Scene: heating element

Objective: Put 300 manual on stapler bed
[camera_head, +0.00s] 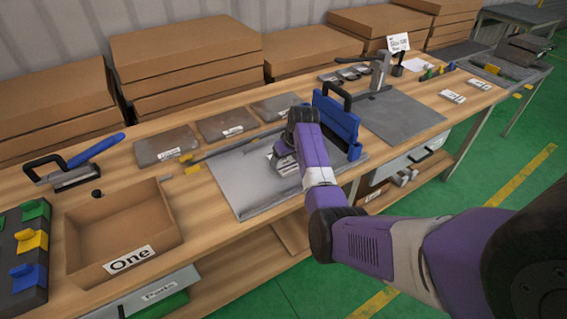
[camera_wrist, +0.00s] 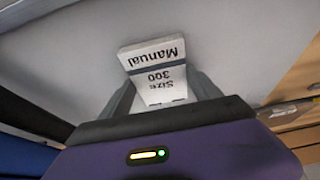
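The 300 manual (camera_wrist: 155,65) is a small white card with a dark band, reading "Manual" and "Size: 300". It sits between the two fingers of my gripper (camera_wrist: 165,88), which appear to touch it on both sides. In the head view my gripper (camera_head: 284,158) is low over a grey metal plate (camera_head: 235,190) on the bench, with the card partly hidden. Just right of it stands a blue tool (camera_head: 340,122) with a black handle. A hand tool with a blue lever (camera_head: 92,152) lies at the far left. I cannot tell which part is the stapler bed.
An open cardboard box (camera_head: 118,225) marked "One" is at the left front. Dark flat plates (camera_head: 166,144) lie behind the grey plate. A second grey plate (camera_head: 400,118) with an upright grey tool (camera_head: 380,72) is at right. White labelled cards (camera_head: 452,96) lie farther right.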

